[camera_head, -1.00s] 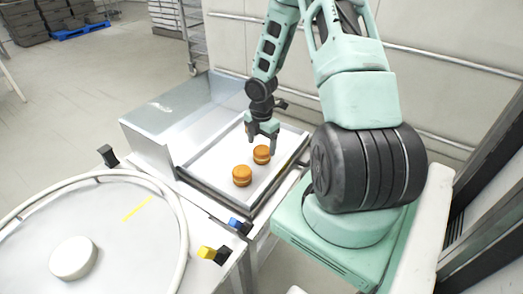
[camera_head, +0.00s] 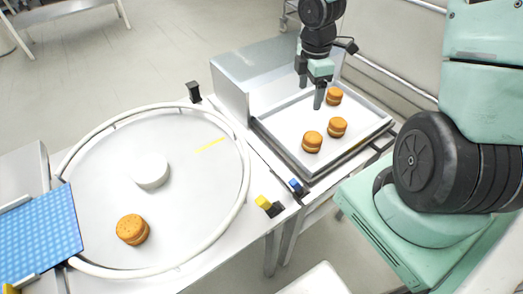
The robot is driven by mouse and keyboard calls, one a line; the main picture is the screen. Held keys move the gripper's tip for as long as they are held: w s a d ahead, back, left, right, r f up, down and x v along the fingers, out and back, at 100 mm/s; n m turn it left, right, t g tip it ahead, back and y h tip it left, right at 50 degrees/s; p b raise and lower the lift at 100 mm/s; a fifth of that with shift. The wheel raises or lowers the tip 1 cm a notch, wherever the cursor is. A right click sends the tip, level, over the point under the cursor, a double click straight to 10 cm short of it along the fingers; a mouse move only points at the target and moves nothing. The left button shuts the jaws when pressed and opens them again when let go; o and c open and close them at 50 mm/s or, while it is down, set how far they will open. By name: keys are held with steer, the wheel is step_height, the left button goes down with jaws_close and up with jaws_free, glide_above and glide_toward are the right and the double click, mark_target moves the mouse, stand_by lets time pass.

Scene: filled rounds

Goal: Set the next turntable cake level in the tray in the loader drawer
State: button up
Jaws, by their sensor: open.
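One round golden cake (camera_head: 132,229) sits on the near part of the white turntable (camera_head: 105,165), inside its raised ring. Three similar cakes sit in the tray (camera_head: 286,158) in the drawer: a near left one (camera_head: 312,141), a middle one (camera_head: 338,126) and a far one (camera_head: 333,96). They look upright and apart from each other. My gripper (camera_head: 311,92) is open and points down over the tray, just left of the far cake. I see nothing between its fingers.
A white round hub (camera_head: 149,170) stands in the turntable's middle. A blue studded belt (camera_head: 40,235) meets its left edge. A yellow block (camera_head: 263,202), a blue block (camera_head: 295,186) and a black post (camera_head: 193,91) stand between turntable and drawer. A metal housing (camera_head: 262,75) stands behind the tray.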

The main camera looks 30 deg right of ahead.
steer(key=s+a+r+m, duration=0.2)
steer(key=s+a+r, duration=0.15)
steer(key=a, duration=0.65)
steer(key=s+a+r+m, duration=0.2)
steer(key=s+a+r, duration=0.15)
steer(key=a, duration=0.55)
steer(key=s+a+r+m+y, duration=0.1)
steer(key=s+a+r+m, duration=0.2)
steer(key=s+a, duration=0.5)
steer(key=s, duration=0.4)
steer(key=shift+a, duration=0.1)
steer(key=shift+f+b, duration=0.95)
